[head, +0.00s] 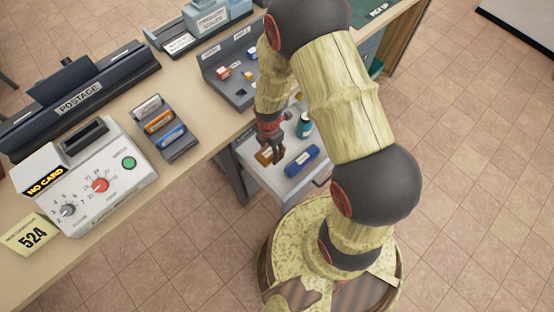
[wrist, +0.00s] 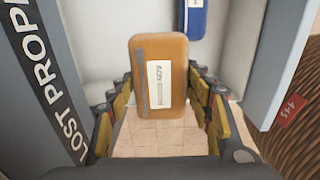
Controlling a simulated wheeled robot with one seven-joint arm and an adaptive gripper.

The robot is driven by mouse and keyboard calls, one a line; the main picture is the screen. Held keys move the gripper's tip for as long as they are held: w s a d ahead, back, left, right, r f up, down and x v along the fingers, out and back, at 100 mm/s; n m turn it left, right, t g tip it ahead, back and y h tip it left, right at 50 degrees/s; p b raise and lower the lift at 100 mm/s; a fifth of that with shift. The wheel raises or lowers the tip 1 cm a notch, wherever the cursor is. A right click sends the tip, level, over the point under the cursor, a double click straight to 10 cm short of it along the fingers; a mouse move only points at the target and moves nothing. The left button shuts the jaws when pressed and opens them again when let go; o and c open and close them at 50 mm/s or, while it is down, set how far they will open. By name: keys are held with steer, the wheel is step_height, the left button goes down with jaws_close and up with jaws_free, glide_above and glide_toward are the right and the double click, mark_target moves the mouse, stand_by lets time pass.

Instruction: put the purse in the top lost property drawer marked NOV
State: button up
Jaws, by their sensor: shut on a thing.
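My gripper (head: 276,152) is over an open drawer (head: 320,183) below the counter. It is shut on an orange-brown purse (head: 263,156), which has a grey band and a white tag. In the wrist view the purse (wrist: 175,60) sits between the two fingers, with tan floor visible beyond it. The tag's small print is hard to read. In the drawer are a blue case (head: 301,160), also at the top of the wrist view (wrist: 193,18), and a teal can (head: 304,126). I cannot read a NOV mark on the drawer.
A LOST PROPERTY panel (wrist: 50,95) stands close on the left in the wrist view. The floor at right is clear.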

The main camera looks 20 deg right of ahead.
mark_target(271, 154)
step_height(271, 154, down, 15)
steer(key=b, duration=0.5)
steer(key=shift+f, duration=0.15)
steer(key=shift+f+b, duration=0.15)
steer(key=shift+b, duration=0.2)
steer(key=o, duration=1.3)
step_height(271, 154, up, 12)
steer(key=p, duration=0.5)
